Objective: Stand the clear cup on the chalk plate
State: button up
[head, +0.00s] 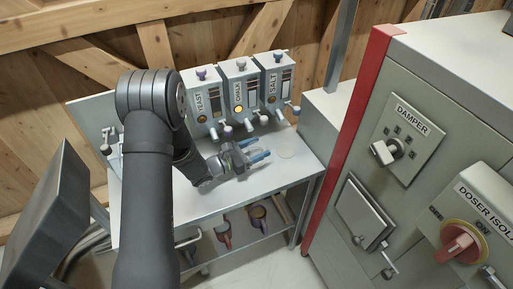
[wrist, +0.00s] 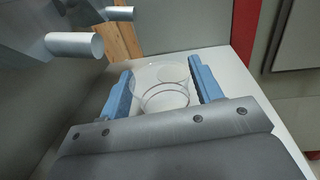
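The clear cup (wrist: 165,112) shows in the wrist view as see-through round outlines between my two blue fingers. My gripper (wrist: 160,70) is open around it, with what look like narrow gaps at the sides; contact is hard to judge. In the head view my gripper (head: 265,150) is low over the counter, pointing right, and the cup is hard to make out there. A faint pale disc (head: 287,154) lies on the counter just beyond the fingertips; I cannot tell whether it is a plate. The dispenser marked CHALK (head: 240,88) stands behind, between YEAST and SALT.
The YEAST (head: 202,100) and SALT (head: 276,80) dispensers have spouts and knobs reaching over the back of the counter (head: 225,196). Several coloured mugs (head: 223,234) are on the shelf below. A red post (head: 345,135) and a grey cabinet bound the right side.

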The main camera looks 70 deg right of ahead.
jog(key=shift+o, duration=0.9)
jog(key=shift+r, duration=0.25)
jog(key=v, duration=1.2)
jog(key=shift+s, duration=0.1)
jog(key=x, duration=1.2)
jog(key=shift+f, duration=0.1)
jog(key=shift+r, duration=0.75)
